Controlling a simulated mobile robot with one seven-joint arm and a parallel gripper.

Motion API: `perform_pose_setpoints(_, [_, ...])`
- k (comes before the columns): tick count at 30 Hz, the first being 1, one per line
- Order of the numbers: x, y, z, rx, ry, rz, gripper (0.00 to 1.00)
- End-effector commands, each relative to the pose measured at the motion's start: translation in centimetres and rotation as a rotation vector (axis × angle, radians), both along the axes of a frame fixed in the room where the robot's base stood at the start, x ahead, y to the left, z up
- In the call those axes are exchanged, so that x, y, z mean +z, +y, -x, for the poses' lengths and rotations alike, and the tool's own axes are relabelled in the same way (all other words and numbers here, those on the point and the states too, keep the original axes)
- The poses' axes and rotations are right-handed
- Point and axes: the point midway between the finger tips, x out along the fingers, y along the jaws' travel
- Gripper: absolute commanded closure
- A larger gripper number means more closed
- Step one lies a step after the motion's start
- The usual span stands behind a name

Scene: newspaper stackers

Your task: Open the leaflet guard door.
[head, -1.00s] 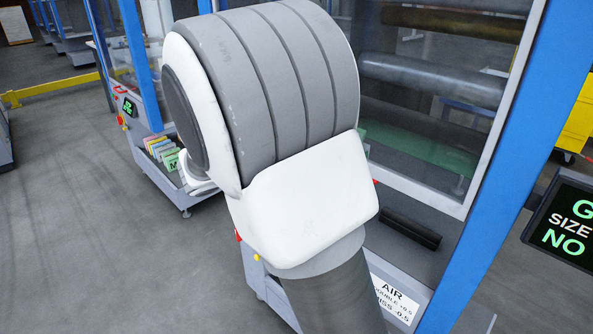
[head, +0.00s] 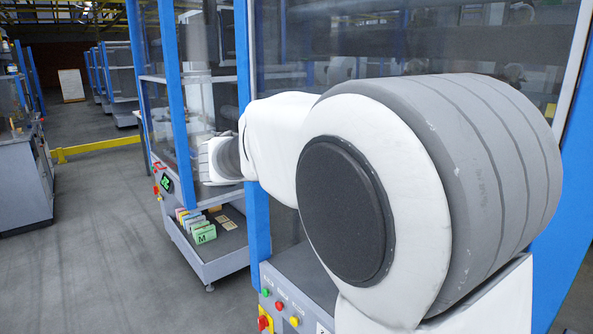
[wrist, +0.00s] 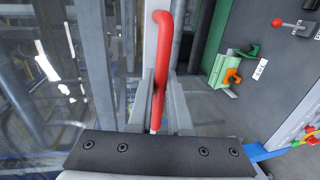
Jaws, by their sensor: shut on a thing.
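A red bar handle (wrist: 164,28) runs lengthwise in the wrist view, beside a pale upright frame edge. My gripper (wrist: 160,90) is shut on this handle, one grey finger on each side. A clear glazed panel (wrist: 95,60) lies left of the handle. It appears to be the guard door, and I cannot tell any gap at its edge. In the head view my arm reaches away to the left along the machine's front. My fingers and the handle are hidden there. A large clear panel (head: 440,45) stands behind my arm.
Blue posts (head: 244,60) frame the machine. A control box with buttons (head: 279,306) sits low beside my arm. Coloured leaflet blocks (head: 203,233) stand on a low shelf further left. The grey floor (head: 105,235) is clear at left; a yellow rail (head: 98,147) lies beyond.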

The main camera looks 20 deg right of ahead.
Motion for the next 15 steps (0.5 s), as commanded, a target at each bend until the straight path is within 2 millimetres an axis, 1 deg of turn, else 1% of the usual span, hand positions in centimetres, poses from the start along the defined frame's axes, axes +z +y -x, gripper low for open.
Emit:
perform_pose_setpoints(1, [0.48, 0.01, -0.02, 0.001, -0.002, 0.0, 1.0])
perform_pose_setpoints(3, [0.62, 0.01, -0.02, 0.001, -0.002, 0.0, 1.0])
perform_pose_setpoints(13, [0.61, 0.01, -0.04, 0.002, -0.003, 0.0, 1.0])
perform_pose_setpoints(14, [0.6, 0.01, -0.04, 0.002, -0.003, 0.0, 0.81])
perform_pose_setpoints(15, [0.6, 0.03, -0.05, 0.002, -0.003, 0.0, 0.74])
